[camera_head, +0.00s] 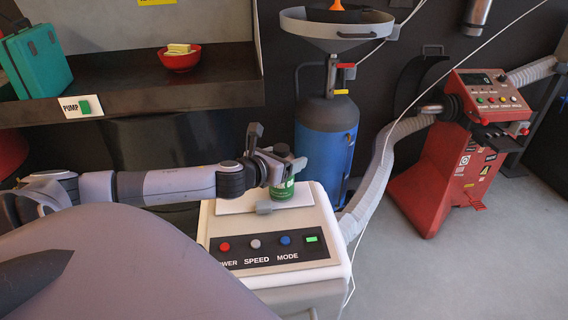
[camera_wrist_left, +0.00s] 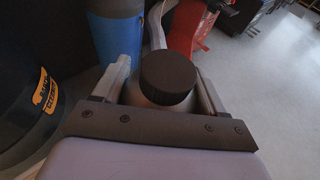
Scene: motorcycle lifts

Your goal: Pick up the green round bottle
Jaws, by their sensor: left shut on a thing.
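The green round bottle (camera_head: 282,190) stands upright on top of the white control cabinet (camera_head: 318,213) in the head view. My left gripper (camera_head: 283,168) comes in from the left and is shut on the bottle at its upper part. In the left wrist view, the bottle's dark round cap (camera_wrist_left: 168,76) sits between the two fingers of my left gripper (camera_wrist_left: 165,92). Most of the bottle's body is hidden there below the cap and gripper. I cannot tell whether the bottle's base touches the cabinet top. My right gripper is not in view.
The cabinet's front carries several buttons. A dark shelf (camera_head: 205,92) at the left holds a red bowl (camera_head: 181,61) and a teal case (camera_head: 38,62). A blue tank (camera_head: 325,142) stands behind the cabinet. A red machine (camera_head: 440,185) with a grey hose (camera_head: 384,165) is at the right.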

